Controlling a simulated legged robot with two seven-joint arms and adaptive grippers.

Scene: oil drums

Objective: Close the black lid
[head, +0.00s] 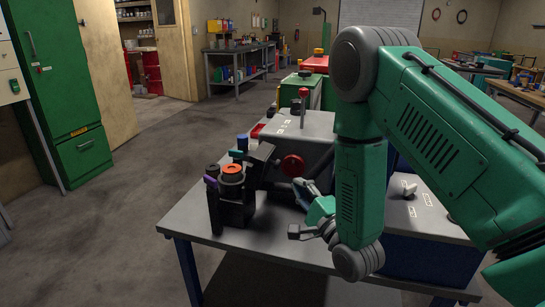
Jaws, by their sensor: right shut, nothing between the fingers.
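A dark, tilted flap (259,162), which looks like the black lid, stands raised at the left of a grey-topped machine (313,124) on the table. A black holder (233,212) with orange-topped and purple-topped items stands just in front of it, to the left. My right gripper (302,194) is low over the table, right of the flap and apart from it. Its fingers are shut and empty. My right forearm hides part of the machine. My left gripper is out of view.
The grey table (210,222) has bare surface at its front left. A red round knob (292,165) is close to my gripper. A blue box with a grey top (424,218) is at the right, behind my arm. Open floor (110,220) lies to the left.

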